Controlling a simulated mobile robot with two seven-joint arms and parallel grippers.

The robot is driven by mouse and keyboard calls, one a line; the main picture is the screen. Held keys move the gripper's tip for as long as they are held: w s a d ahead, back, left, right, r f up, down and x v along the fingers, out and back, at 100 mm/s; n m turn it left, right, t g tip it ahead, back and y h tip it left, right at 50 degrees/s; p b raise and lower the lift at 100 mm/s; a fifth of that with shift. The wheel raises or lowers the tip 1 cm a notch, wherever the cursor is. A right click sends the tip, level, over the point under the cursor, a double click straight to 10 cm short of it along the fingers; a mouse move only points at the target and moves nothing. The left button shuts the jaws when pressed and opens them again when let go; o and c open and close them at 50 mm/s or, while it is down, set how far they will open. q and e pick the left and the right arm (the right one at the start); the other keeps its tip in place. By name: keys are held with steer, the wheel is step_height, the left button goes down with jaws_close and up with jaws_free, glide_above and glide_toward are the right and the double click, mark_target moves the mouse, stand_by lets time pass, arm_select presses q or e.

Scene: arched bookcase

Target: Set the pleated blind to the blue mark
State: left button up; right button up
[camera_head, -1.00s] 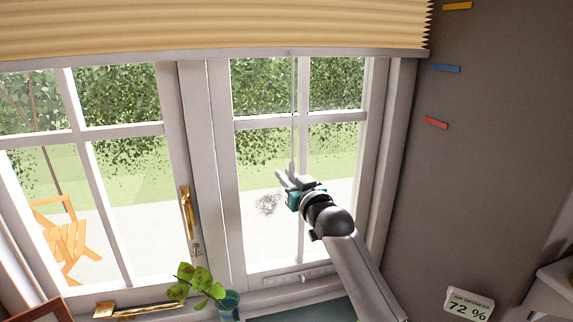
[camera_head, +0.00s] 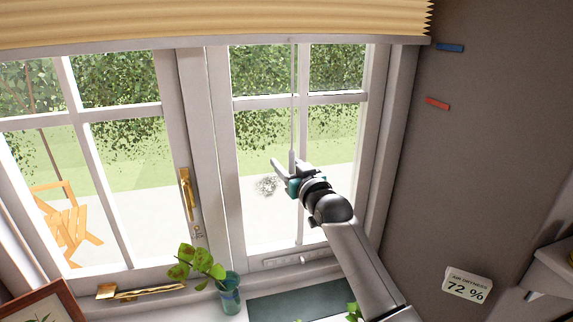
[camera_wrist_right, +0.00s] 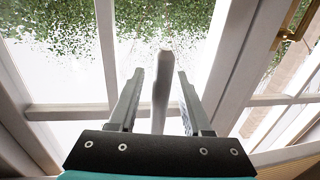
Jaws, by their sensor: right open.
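The tan pleated blind (camera_head: 200,18) hangs across the top of the window, its pale bottom rail (camera_head: 330,41) near the top of the panes. The blue mark (camera_head: 449,47) is on the grey wall right of the blind, slightly lower in the picture than the rail's right end. A thin rod (camera_head: 293,95) hangs from the rail and ends in a thicker grip. My right gripper (camera_head: 289,174) is at the rod's lower end. In the right wrist view the grip (camera_wrist_right: 161,90) stands between the open fingers, with gaps on both sides. My left gripper is out of view.
A red mark (camera_head: 437,103) is lower on the wall. A potted plant (camera_head: 229,297) and a brass window stay (camera_head: 140,292) are at the sill. A brass handle (camera_head: 187,193) sits on the window frame. A dryness display (camera_head: 467,286) is at lower right.

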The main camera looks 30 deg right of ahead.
steer(key=shift+s, duration=0.1)
steer(key=s+a, duration=0.1)
steer(key=s, duration=1.4)
steer(key=shift+a, duration=0.25)
